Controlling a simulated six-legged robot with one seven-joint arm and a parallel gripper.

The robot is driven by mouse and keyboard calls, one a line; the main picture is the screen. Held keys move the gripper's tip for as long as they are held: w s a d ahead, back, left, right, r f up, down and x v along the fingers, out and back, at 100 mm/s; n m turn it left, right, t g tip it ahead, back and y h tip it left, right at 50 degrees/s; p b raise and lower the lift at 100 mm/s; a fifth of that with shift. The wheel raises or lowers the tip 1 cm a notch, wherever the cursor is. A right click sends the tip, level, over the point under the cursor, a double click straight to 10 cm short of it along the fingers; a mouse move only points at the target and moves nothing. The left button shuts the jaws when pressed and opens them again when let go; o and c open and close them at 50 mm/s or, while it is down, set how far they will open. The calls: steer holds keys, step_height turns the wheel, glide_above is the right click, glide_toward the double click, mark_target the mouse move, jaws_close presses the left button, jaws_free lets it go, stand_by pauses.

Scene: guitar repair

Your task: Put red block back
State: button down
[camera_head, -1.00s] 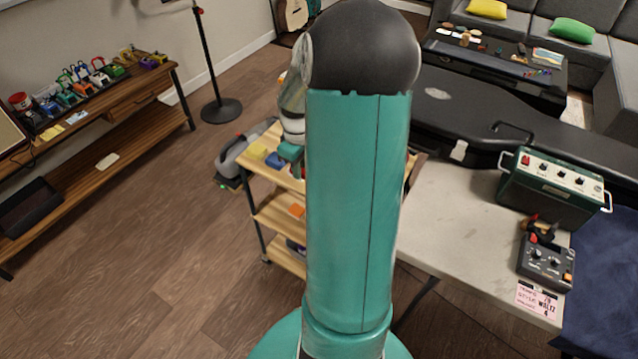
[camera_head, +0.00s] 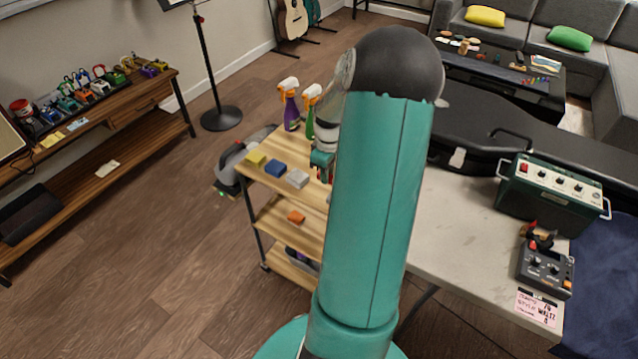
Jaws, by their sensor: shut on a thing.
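My gripper (camera_head: 322,168) is at the right part of the cart's top shelf, partly hidden behind my arm. It is shut on the red block (camera_head: 328,176), of which only a small red part shows. I cannot tell whether the block touches the shelf. On the wooden cart (camera_head: 262,190), a yellow block (camera_head: 256,158), a blue block (camera_head: 276,169) and a light grey block (camera_head: 297,179) lie in a row to the left of my gripper.
A purple spray bottle (camera_head: 291,108) and a green spray bottle (camera_head: 309,118) stand at the cart's back. An orange block (camera_head: 296,217) lies on the middle shelf. A grey vacuum-like device (camera_head: 232,165) is left of the cart; a table (camera_head: 450,225) is at right.

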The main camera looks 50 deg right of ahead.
mark_target(319, 191)
steer(key=w+f, duration=0.1)
steer(key=f, duration=0.1)
steer(key=w+f, duration=0.1)
steer(key=w, duration=0.1)
steer(key=shift+d+f, duration=0.15)
steer(key=shift+f, duration=0.2)
steer(key=shift+w+f, duration=0.15)
steer(key=shift+f, duration=1.5)
steer(key=shift+f, duration=0.1)
steer(key=c, duration=1.3)
jaws_free()
step_height(319, 191, up, 12)
